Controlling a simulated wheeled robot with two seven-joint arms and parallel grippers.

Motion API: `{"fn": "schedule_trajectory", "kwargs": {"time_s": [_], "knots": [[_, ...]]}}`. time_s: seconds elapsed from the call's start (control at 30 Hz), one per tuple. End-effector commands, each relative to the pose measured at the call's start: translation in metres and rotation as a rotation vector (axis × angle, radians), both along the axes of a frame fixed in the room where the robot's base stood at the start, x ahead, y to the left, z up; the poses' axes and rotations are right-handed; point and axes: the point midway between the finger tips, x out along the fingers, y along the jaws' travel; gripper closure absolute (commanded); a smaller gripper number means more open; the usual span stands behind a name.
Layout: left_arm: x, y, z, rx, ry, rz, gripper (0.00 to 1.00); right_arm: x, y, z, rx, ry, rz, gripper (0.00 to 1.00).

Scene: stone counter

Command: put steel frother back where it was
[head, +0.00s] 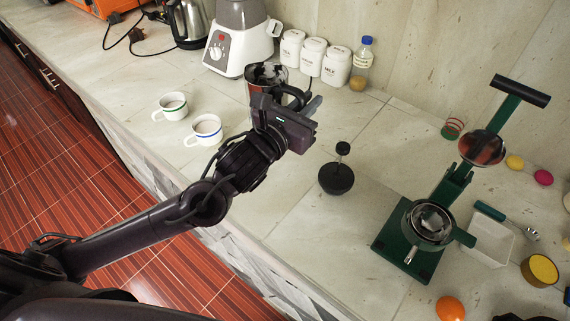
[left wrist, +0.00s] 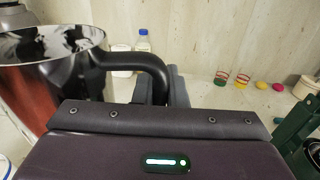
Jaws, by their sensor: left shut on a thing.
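The steel frother (head: 256,87) is an open, shiny steel jug with a black handle, in the upper middle of the head view. It shows large at the left of the left wrist view (left wrist: 40,75), its rim open and its handle pointing right. My left gripper (head: 301,104) is shut on the frother's handle, with the jug upright or nearly so. My gripper hides the jug's lower part, and I cannot tell whether its base touches the counter. A black lid with a plunger knob (head: 337,178) stands apart on the counter. My right gripper is not in view.
Two white cups, one green-rimmed (head: 172,105) and one blue-rimmed (head: 206,131), stand left of the frother. White canisters (head: 312,57) and a bottle (head: 361,62) line the wall. A green lever press (head: 408,240) stands right. Counter around the black lid is clear.

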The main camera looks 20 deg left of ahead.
Motion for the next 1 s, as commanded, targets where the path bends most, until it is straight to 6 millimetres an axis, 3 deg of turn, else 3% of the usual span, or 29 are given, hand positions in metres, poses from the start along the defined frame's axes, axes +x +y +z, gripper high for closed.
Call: {"fn": "schedule_trajectory", "kwargs": {"time_s": [0.03,0.2,0.5,0.67,1.0], "knots": [[0.008,-0.005,0.002,0.007,-0.014,-0.021,1.0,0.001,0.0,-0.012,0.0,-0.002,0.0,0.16],[0.024,-0.016,0.013,0.004,-0.01,-0.063,1.0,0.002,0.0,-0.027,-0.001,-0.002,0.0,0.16],[0.037,-0.016,0.018,-0.003,-0.001,-0.064,1.0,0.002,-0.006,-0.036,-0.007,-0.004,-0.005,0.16],[0.037,-0.016,-0.015,-0.003,0.008,-0.064,1.0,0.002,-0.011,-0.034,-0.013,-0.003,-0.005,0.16],[0.037,-0.016,-0.102,-0.003,0.002,-0.063,1.0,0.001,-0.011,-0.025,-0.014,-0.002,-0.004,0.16]]}}
